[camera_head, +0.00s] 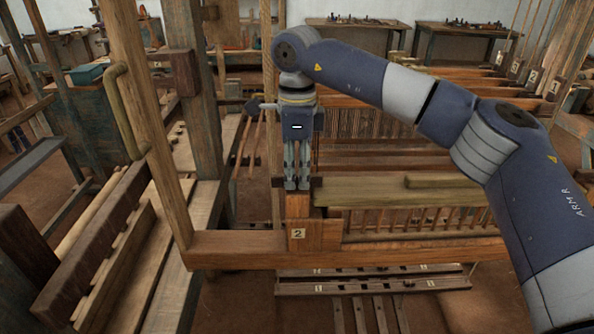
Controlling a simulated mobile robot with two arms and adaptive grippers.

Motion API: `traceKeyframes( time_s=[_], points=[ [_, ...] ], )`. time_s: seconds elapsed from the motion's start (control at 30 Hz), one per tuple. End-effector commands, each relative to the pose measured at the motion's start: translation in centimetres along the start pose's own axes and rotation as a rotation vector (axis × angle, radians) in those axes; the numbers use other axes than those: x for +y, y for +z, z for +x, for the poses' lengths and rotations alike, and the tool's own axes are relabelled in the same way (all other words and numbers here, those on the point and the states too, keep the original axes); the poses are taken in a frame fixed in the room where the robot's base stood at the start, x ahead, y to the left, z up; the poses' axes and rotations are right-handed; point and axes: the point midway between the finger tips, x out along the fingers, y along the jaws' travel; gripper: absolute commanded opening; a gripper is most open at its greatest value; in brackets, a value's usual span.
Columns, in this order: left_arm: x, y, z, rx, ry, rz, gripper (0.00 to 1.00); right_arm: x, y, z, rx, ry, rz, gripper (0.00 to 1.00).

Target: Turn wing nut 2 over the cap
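My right gripper (297,186) points straight down at the post block that carries the label 2 (299,233). Its two fingers are close together, with a narrow gap between them. The fingertips are at the top of the wooden block (298,207), where small dark parts stick out on both sides of them. Wing nut 2 and its cap cannot be made out clearly; the fingers cover that spot. Whether the fingers grip anything is too small to tell. My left gripper is not in view.
A wooden loom beam (400,190) runs right from the block, with a row of pegs below it. A front rail (215,248) and upright post (140,110) stand at the left. Treadles (370,285) lie below. My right arm spans the upper right.

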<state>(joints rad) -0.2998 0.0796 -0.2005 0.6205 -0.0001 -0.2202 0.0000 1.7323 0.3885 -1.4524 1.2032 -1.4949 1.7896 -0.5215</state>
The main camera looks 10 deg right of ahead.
Motion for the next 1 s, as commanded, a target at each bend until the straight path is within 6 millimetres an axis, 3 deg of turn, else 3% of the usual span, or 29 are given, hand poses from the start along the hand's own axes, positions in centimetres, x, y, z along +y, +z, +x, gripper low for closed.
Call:
traceKeyframes(
  time_s=[0.33, 0.47, 0.8, 1.0],
  points=[
    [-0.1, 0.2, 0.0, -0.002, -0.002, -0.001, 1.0, 0.0, 0.0, -0.1, 0.0, 0.0, -0.001, 0.31],
    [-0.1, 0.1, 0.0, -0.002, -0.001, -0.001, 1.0, 0.0, 0.0, -1.2, -0.001, -0.001, -0.001, 0.31],
    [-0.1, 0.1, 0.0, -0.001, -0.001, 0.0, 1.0, 0.0, 0.1, -8.2, -0.002, -0.002, -0.001, 0.31],
    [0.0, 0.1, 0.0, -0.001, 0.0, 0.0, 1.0, 0.0, 0.1, -11.1, -0.001, -0.001, 0.0, 0.31]
  ],
)
